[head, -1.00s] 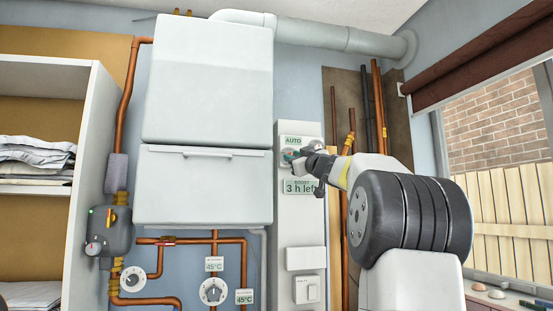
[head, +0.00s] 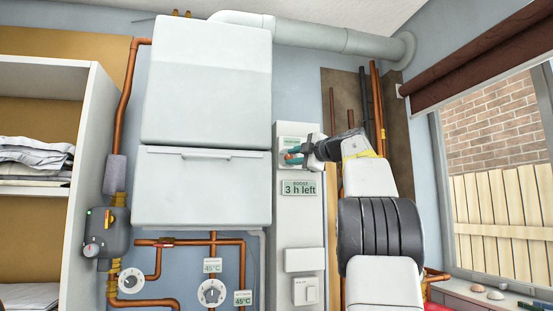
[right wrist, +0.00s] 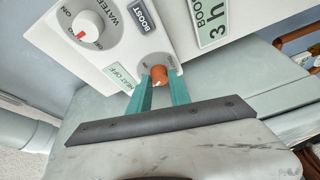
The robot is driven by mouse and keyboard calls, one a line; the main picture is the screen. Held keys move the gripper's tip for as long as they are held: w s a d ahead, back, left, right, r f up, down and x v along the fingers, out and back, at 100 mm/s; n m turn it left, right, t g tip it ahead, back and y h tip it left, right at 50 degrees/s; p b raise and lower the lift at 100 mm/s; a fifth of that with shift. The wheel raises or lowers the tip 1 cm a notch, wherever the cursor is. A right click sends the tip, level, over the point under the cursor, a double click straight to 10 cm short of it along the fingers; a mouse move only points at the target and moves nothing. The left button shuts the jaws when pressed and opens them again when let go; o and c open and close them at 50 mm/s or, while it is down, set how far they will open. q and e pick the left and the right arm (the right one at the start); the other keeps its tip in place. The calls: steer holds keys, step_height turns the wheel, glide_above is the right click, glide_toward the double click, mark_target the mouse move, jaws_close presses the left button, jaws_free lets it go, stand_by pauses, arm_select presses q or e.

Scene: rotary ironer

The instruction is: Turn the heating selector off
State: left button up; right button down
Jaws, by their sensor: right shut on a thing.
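The heating selector is a small orange-brown knob with a white mark (right wrist: 159,76) on the white control panel (head: 292,222). The teal fingers of my right gripper (right wrist: 160,86) are shut on it, one on each side. In the head view my right gripper (head: 291,158) reaches the panel from the right and hides the knob. The label beside the knob reads "HEAT OFF" (right wrist: 125,96) in the right wrist view. My left gripper is not in view.
A white water knob with a red mark (right wrist: 88,26) sits close to the selector.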

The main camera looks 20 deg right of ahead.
steer(key=n+g, duration=0.1)
steer(key=n, duration=0.2)
steer(key=shift+n, duration=0.5)
stand_by(0.4)
steer(key=c, duration=1.2)
jaws_free()
steer(key=shift+a, duration=0.1)
steer(key=shift+r, duration=0.1)
steer(key=shift+s, duration=0.1)
steer(key=shift+s+r, duration=0.2)
steer(key=shift+s, duration=0.35)
steer(key=v, duration=0.6)
steer(key=shift+s+d, duration=0.15)
steer(key=shift+d, duration=0.15)
